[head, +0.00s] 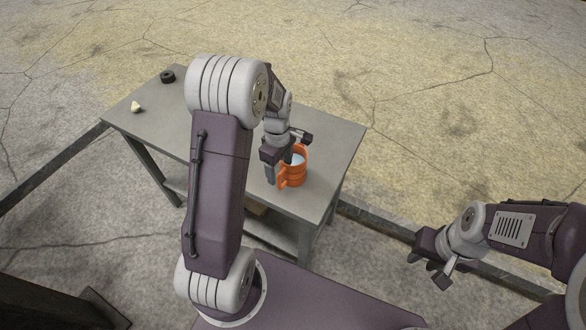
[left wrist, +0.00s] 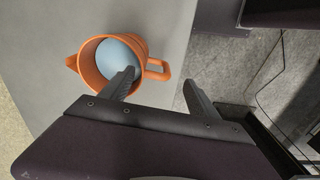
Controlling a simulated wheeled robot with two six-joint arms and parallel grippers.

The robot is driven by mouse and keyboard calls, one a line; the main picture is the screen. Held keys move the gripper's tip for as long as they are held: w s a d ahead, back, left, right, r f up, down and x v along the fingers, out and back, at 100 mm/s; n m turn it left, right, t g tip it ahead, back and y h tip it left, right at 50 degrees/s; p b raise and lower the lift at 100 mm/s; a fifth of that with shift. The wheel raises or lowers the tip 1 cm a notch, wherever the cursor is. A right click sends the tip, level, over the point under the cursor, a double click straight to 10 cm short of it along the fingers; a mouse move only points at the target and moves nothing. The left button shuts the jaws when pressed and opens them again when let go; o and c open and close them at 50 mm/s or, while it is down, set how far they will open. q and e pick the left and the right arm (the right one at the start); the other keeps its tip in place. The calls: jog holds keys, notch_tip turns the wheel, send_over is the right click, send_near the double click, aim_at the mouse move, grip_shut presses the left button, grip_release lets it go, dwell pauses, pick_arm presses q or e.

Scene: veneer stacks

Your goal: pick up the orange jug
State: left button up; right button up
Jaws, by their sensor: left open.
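The orange jug (head: 295,178) stands upright near the right end of the grey table. Its inside looks pale blue; I cannot tell whether that is liquid. My left gripper (head: 282,167) is open at the jug, pointing down, and partly hides it. In the left wrist view the jug (left wrist: 89,75) shows its spout to the left and its handle to the right. There, the left gripper (left wrist: 159,78) has one finger over or in the jug's mouth and the other beyond the handle. The handle shows between the fingers, not clamped. My right gripper (head: 428,268) is off the table, fingers apart and empty.
The grey table (head: 335,150) also bears a small dark ring-shaped object (head: 167,77) and a small cream-coloured piece (head: 136,107) at its far left. My left arm hides the table's middle. The tabletop right of the jug is clear.

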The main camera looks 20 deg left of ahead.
aim_at(283, 185)
pick_arm(q)
notch_tip(283, 185, down, 2)
jog(key=shift+w+f, duration=0.15)
jog(key=shift+f, duration=0.1)
jog(key=shift+w+f, duration=0.2)
notch_tip(283, 185, down, 4)
jog(key=shift+s+d+f+p, duration=0.15)
jog(key=shift+f+p, duration=0.1)
jog(key=shift+p, duration=0.2)
jog(key=shift+f, duration=0.3)
jog(key=shift+r, duration=0.1)
grip_shut()
